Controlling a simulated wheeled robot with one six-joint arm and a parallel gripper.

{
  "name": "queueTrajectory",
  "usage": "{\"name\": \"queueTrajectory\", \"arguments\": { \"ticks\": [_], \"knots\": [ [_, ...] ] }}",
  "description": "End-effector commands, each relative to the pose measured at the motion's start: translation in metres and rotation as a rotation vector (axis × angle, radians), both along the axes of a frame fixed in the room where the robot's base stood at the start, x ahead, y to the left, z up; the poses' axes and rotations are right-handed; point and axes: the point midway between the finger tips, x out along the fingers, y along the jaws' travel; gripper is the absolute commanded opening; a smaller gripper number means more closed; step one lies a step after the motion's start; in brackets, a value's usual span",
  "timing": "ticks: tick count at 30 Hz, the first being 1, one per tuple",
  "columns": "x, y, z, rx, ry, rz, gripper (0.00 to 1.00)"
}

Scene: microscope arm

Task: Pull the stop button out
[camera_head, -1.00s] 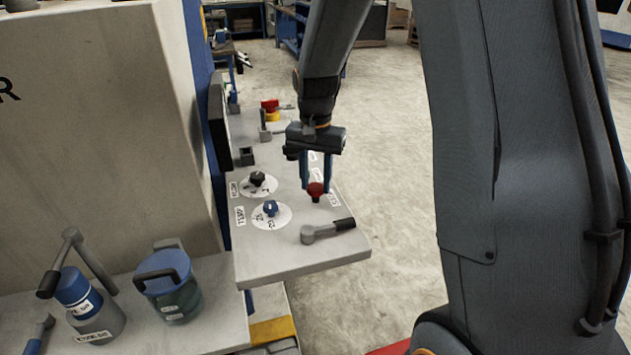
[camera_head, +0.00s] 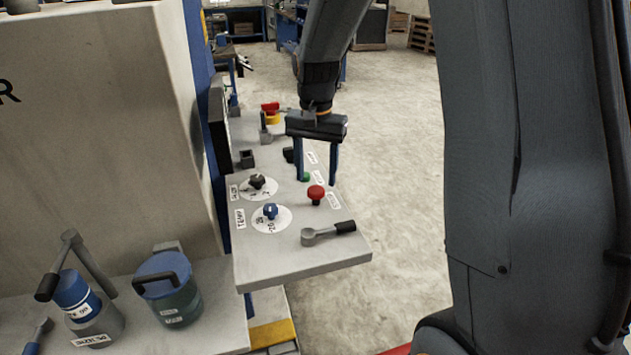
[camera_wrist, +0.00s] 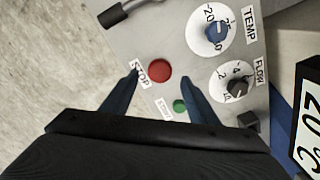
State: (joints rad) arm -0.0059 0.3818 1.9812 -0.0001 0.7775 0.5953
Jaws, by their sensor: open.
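The red stop button (camera_head: 316,193) is a round mushroom head standing up from the grey control panel (camera_head: 285,265). In the wrist view the stop button (camera_wrist: 160,71) lies just beyond the fingertips, beside the STOP label (camera_wrist: 140,74). My gripper (camera_head: 318,183) is open and empty, with its two blue fingers pointing down. In the head view the fingers stand behind the button, near the green button (camera_head: 305,177). In the wrist view the gripper (camera_wrist: 160,73) has a finger on each side of the line to the red button, and the green button (camera_wrist: 180,106) shows between the fingers.
A blue TEMP knob (camera_head: 270,211), a dark FLOW knob (camera_head: 257,181) and a lever with a black grip (camera_head: 330,232) sit on the panel near the button. A red and yellow button (camera_head: 270,112) stands farther back. Open floor lies right of the panel.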

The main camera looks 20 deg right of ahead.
Motion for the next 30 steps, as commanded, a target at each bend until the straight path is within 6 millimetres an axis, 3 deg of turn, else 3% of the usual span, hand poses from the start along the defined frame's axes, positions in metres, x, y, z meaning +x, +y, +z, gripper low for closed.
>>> {"name": "queueTrajectory", "arguments": {
  "ticks": [9, 23, 26, 30],
  "knots": [
    [0.001, 0.000, 0.043, 0.000, -0.002, 0.000, 0.54],
    [-0.002, 0.000, 0.048, 0.000, 0.000, 0.005, 0.54],
    [-0.016, -0.001, 0.041, 0.000, -0.007, 0.050, 0.54],
    [-0.057, -0.002, 0.021, -0.002, -0.028, 0.184, 0.54]
  ]
}}
